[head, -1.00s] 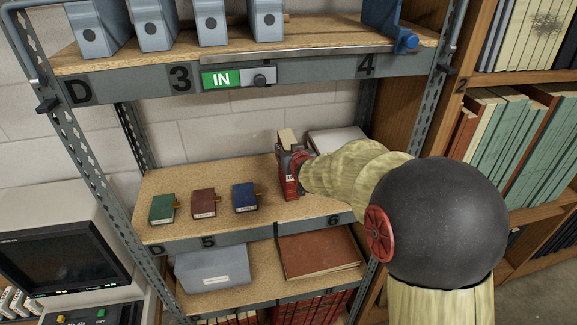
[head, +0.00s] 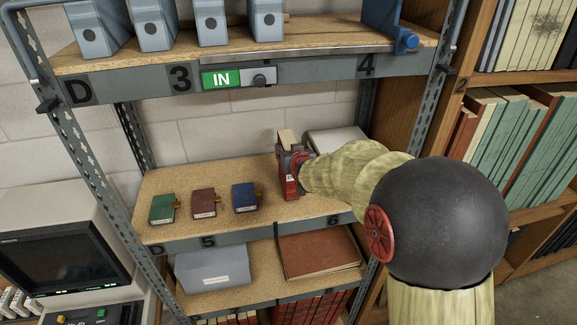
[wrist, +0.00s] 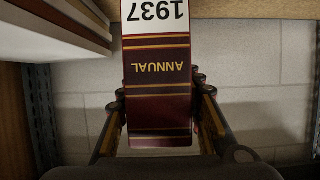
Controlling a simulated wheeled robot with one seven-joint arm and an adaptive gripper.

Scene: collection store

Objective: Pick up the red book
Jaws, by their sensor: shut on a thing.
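The red book (head: 291,187) stands upright on the middle shelf, near its right part. My gripper (head: 293,158) is shut on it, reaching in from the right. In the wrist view the dark red spine (wrist: 158,105) has gold bands, the word ANNUAL and a white 1937 label. My gripper's fingers (wrist: 160,112) lie on both sides of the book. I cannot tell if its lower edge touches the shelf.
Small green (head: 163,208), maroon (head: 203,202) and blue (head: 245,197) books lie to the left on the middle shelf (head: 220,222). A pale volume (head: 338,141) lies behind my arm. The upper shelf's edge (head: 330,69) is above; a rack upright (head: 430,110) stands at right.

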